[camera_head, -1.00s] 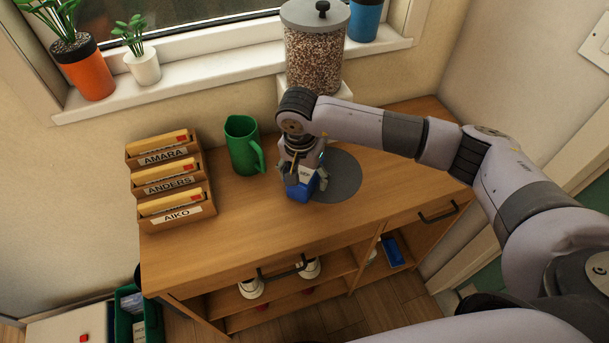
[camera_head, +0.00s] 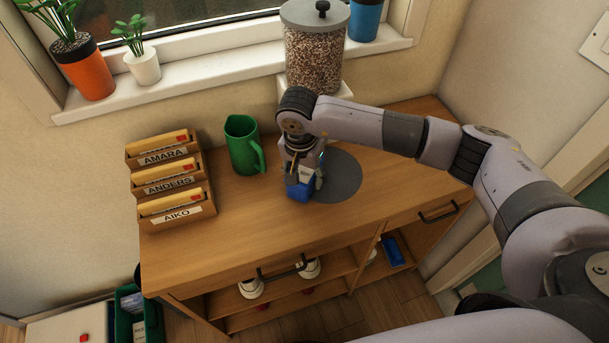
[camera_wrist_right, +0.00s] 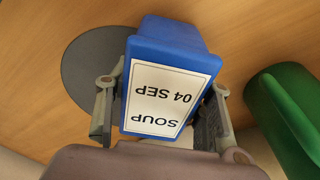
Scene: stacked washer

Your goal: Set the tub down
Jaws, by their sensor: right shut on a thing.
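The tub is small and blue with a white label reading SOUP 04 SEP. It shows in the head view (camera_head: 299,192) and, upside down, in the right wrist view (camera_wrist_right: 175,55). My right gripper (camera_head: 303,180) is shut on the tub, one finger on each side, as the right wrist view (camera_wrist_right: 160,110) also shows. The tub is at the worktop, at the left edge of a round grey mat (camera_head: 340,177). I cannot tell whether its base touches the wood. My left gripper is not in view.
A wooden rack (camera_head: 207,210) with named envelopes stands further left. A grain jar (camera_head: 314,55) is behind my right arm. The worktop's front (camera_head: 230,240) and right side are clear.

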